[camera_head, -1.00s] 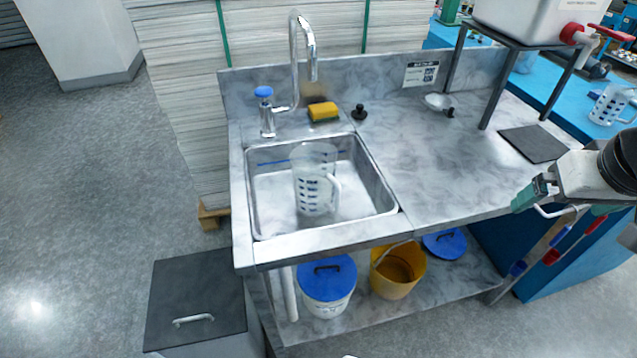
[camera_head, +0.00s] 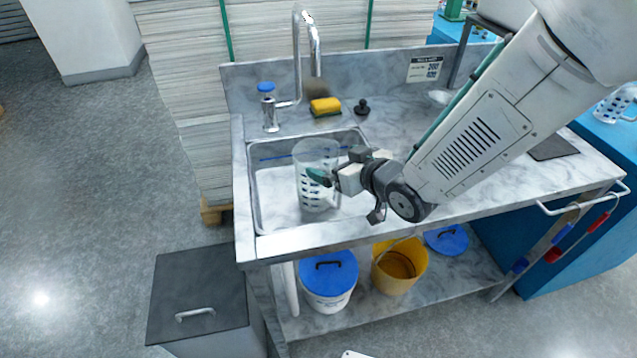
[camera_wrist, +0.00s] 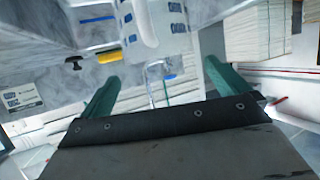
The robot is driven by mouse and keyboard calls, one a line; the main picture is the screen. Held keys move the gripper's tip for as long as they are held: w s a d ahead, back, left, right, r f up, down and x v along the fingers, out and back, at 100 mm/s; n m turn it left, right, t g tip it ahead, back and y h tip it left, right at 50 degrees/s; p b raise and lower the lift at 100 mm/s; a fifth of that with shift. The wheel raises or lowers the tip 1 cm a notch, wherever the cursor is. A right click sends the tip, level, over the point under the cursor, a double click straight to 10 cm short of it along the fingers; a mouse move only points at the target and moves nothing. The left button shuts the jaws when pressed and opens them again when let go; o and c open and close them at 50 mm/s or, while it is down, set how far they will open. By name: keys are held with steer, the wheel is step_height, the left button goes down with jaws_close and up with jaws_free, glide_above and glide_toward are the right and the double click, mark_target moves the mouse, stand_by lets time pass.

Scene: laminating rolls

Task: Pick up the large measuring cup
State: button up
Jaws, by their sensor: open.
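The large clear measuring cup (camera_head: 312,160) with dark blue markings stands upright in the metal sink (camera_head: 272,205). My gripper (camera_head: 322,177) reaches in from the right, and a green finger overlaps the cup's front right side. In the wrist view the cup (camera_wrist: 155,22) shows at the top, beyond the gap between the open green fingers of my gripper (camera_wrist: 160,75). Nothing is held between them. Whether a finger touches the cup cannot be told.
A tap (camera_head: 297,60) rises behind the sink, with a yellow sponge (camera_head: 325,106) and a black plug (camera_head: 362,106) beside it. Another measuring cup (camera_head: 613,104) stands on the blue table at right. Buckets sit on the shelf below.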

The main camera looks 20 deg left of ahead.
steer(key=x, duration=0.5)
steer(key=shift+w+a+f, duration=0.1)
steer(key=shift+w+a, duration=0.05)
steer(key=shift+c, duration=0.3)
steer(key=c, duration=1.6)
